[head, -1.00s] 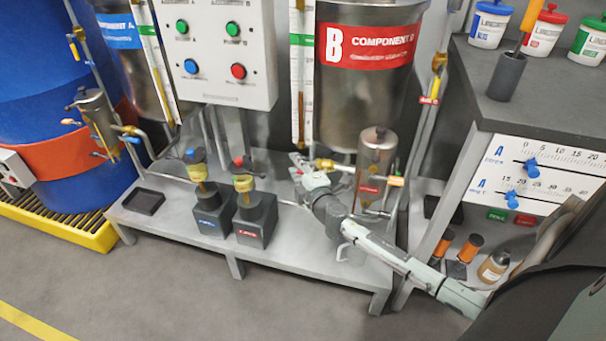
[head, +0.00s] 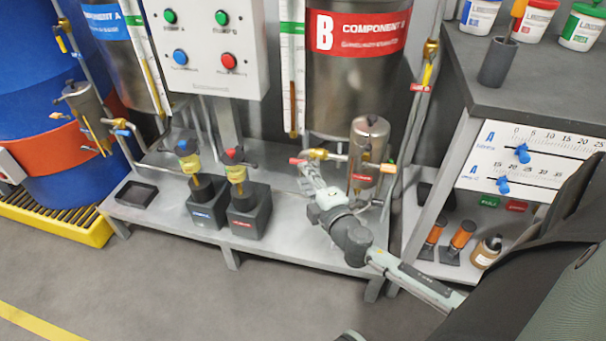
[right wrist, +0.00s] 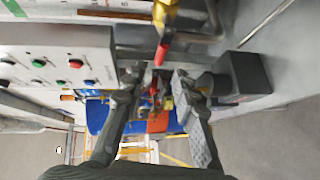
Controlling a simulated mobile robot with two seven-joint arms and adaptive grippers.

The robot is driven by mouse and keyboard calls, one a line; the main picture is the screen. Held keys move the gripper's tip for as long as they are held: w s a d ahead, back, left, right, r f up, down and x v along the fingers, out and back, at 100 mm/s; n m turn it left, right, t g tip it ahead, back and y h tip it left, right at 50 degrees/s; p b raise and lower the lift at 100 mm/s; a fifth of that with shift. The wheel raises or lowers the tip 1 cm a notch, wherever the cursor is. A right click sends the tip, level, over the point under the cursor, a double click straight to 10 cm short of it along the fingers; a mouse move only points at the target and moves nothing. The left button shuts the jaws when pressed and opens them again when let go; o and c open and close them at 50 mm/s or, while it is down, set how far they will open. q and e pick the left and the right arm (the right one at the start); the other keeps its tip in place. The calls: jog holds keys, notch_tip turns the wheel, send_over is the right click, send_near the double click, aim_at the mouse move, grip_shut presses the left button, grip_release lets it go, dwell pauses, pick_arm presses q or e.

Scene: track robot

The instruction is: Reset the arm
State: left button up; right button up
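My right arm comes in from the right in the head view. Its right gripper (head: 306,170) is over the metal bench, just below the red-tipped brass valve (head: 318,154) of the small steel cylinder (head: 367,150). In the right wrist view the two fingers of the right gripper (right wrist: 158,82) stand apart with no object held between them. The red tip of the valve (right wrist: 162,50) shows just above the fingers there; I cannot tell whether they touch it. My left gripper is in neither view.
The low metal bench (head: 300,249) carries two black stands (head: 250,213) with yellow tops and a black tray (head: 136,194). A button panel (head: 204,45) and the steel Component B tank (head: 350,90) stand behind. A grey-topped shelf (head: 540,85) is at right. The front floor is clear.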

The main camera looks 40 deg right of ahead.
jog(key=s+d+f+m+g+h, duration=0.2)
jog(key=s+f+m+g, duration=0.3)
jog(key=f, duration=0.3)
jog(key=s+a+f+m+g+y, duration=0.2)
jog(key=s+a+f+m+g, duration=0.2)
jog(key=s+f, duration=0.3)
jog(key=s+a+f+m+g+y, duration=0.2)
jog(key=s+a+f+m+g, duration=0.1)
jog(key=s+a+f, duration=0.3)
jog(key=s+f, duration=0.2)
jog(key=s, duration=0.1)
jog(key=shift+s+f+m+g, duration=0.25)
jog(key=shift+f+m+g, duration=0.05)
jog(key=shift+m+g, duration=0.1)
jog(key=shift+d, duration=0.15)
